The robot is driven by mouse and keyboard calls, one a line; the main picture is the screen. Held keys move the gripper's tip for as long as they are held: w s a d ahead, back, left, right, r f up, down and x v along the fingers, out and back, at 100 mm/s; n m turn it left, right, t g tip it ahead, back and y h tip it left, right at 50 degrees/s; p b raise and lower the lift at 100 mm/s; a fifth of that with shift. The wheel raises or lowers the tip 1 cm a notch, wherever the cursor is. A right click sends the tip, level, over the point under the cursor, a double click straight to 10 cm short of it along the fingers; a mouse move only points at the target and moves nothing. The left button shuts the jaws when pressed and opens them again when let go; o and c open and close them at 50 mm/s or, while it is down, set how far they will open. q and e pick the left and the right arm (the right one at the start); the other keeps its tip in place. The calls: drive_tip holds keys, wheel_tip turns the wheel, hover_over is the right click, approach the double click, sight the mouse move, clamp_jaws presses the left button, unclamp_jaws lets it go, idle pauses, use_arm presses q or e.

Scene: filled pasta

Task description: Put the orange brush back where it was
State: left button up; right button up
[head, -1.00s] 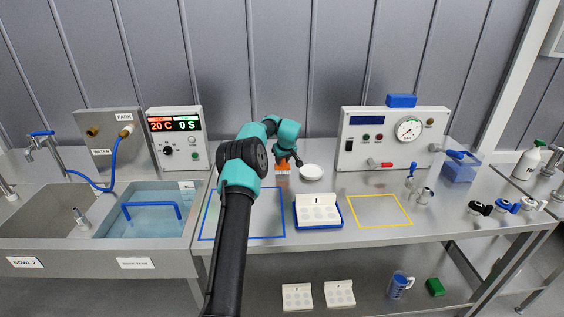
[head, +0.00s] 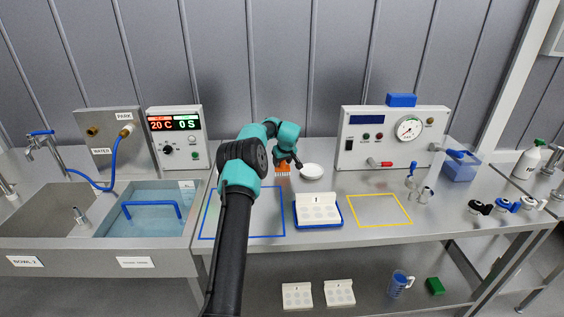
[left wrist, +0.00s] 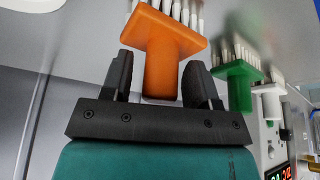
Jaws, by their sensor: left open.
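The orange brush (left wrist: 170,50) stands on the bench with its white bristles away from my gripper in the left wrist view. It also shows small at the back of the bench in the head view (head: 282,168). My left gripper (left wrist: 163,80) is open, with one finger on each side of the orange handle. Gaps show between handle and fingers. In the head view the left gripper (head: 291,163) is at the brush, partly hiding it. My right gripper is in neither view.
A green brush (left wrist: 238,75) and a white brush (left wrist: 268,95) stand beside the orange one in the wrist view. A white round dish (head: 312,171) lies just right of the gripper. A blue tray (head: 318,226) and a yellow outlined area (head: 379,224) are nearer the front.

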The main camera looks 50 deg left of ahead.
use_arm(q)
drive_tip(key=v, duration=1.7)
drive_tip(key=shift+r, duration=0.3)
